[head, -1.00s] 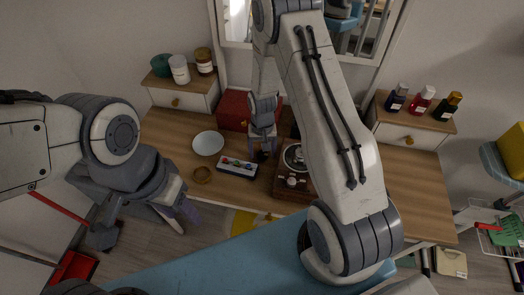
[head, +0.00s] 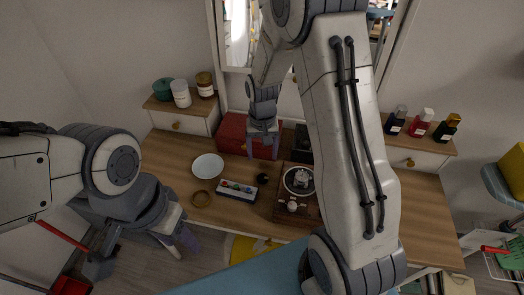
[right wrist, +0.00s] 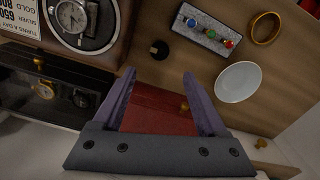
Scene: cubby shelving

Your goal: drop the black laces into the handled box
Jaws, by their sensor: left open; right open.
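The black laces (head: 262,178) appear as a small dark bundle on the wooden table; they also show in the right wrist view (right wrist: 159,50). A red box (head: 232,135) with a gold knob stands at the back of the table and looks closed; it is probably the handled box. In the right wrist view the red box (right wrist: 158,112) lies between my fingers. My right gripper (head: 263,155) is open and empty in front of the red box, behind the laces and apart from them. My left gripper (head: 182,245) is open and empty, off the table's front left.
A white plate (head: 208,166), a gold ring (head: 200,198) and a tray of coloured pieces (head: 237,190) lie left of the laces. A watch winder (head: 292,206) stands to the right, with a black case (right wrist: 45,95) behind it. The right side of the table is clear.

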